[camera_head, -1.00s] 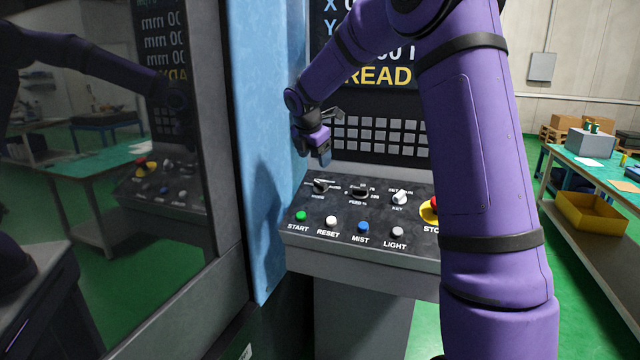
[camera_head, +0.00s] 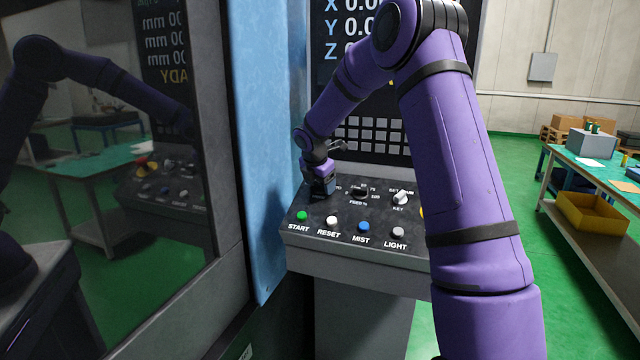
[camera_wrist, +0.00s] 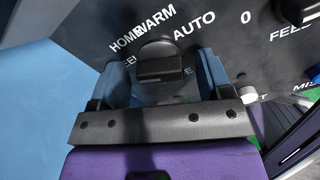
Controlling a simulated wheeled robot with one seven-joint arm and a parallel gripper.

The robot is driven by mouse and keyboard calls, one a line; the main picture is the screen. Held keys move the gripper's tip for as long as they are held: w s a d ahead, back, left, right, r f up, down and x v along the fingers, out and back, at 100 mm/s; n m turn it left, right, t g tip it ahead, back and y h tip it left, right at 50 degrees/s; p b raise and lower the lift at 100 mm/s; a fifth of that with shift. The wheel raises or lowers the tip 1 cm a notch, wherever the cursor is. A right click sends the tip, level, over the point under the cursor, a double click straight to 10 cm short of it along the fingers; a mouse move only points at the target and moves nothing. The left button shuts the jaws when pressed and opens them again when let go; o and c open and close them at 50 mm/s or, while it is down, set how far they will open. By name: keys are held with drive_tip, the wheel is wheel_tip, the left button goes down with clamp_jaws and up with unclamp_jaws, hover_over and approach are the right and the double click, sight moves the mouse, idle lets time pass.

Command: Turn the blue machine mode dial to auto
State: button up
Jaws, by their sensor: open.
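The mode dial (camera_wrist: 158,48) is a dark round knob with a raised bar across it, on the sloping control panel (camera_head: 290,228). In the wrist view the labels HOME, WARM and AUTO (camera_wrist: 194,25) stand around its far side. Which label it points to is unclear. My gripper (camera_wrist: 160,70) is open, with one blue-grey finger on each side of the knob. Whether the fingers touch it cannot be told. In the head view my gripper (camera_head: 322,188) is low over the panel's left end and hides the dial.
The feed knob (camera_head: 358,192) and key switch (camera_head: 401,197) are to the right. Green start (camera_head: 302,216), white reset (camera_head: 331,220), blue mist (camera_head: 363,227) and grey light (camera_head: 398,231) buttons line the front. A blue machine wall (camera_head: 262,130) rises close on the left.

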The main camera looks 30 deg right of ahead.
drive_tip(key=c, duration=0.9)
